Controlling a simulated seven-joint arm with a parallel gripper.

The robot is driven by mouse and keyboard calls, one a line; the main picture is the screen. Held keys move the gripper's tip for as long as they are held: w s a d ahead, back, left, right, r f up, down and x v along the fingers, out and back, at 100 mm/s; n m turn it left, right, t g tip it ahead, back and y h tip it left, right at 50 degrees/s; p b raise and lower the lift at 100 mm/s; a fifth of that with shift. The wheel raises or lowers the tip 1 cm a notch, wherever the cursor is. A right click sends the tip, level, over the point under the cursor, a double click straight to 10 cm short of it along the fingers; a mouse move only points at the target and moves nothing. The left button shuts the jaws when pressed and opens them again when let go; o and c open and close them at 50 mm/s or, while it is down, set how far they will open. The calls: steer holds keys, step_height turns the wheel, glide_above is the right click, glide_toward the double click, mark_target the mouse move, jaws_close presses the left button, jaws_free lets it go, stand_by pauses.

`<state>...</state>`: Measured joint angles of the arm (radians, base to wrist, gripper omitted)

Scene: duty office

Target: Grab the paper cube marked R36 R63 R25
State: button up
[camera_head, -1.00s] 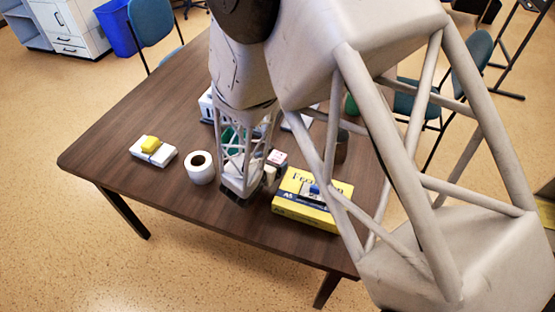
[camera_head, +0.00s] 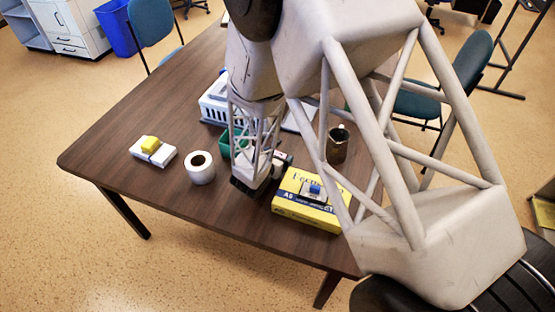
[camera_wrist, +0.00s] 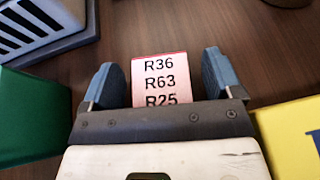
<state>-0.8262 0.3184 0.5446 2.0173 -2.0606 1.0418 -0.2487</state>
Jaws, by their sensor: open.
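The paper cube (camera_wrist: 160,80) is pale pink with R36, R63 and R25 printed in black on the face toward me. In the wrist view it sits between the two blue fingertips of my gripper (camera_wrist: 160,84), with a gap on each side. The gripper is open, and its palm edge hides the cube's lower part. In the head view my gripper (camera_head: 250,184) is low over the table, left of the yellow box, and the cube is mostly hidden behind it.
A yellow paper box (camera_head: 305,207) is right of the gripper, with a small blue-and-white item on top. A green container (camera_wrist: 30,118) is close on the left. A white paper roll (camera_head: 200,168) and a white block with a yellow top (camera_head: 152,150) stand farther left. A dark mug (camera_head: 338,145) is behind.

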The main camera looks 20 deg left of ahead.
stand_by(0.4)
steer(key=c, duration=1)
steer(key=shift+r, duration=0.2)
steer(key=shift+r, duration=4.85)
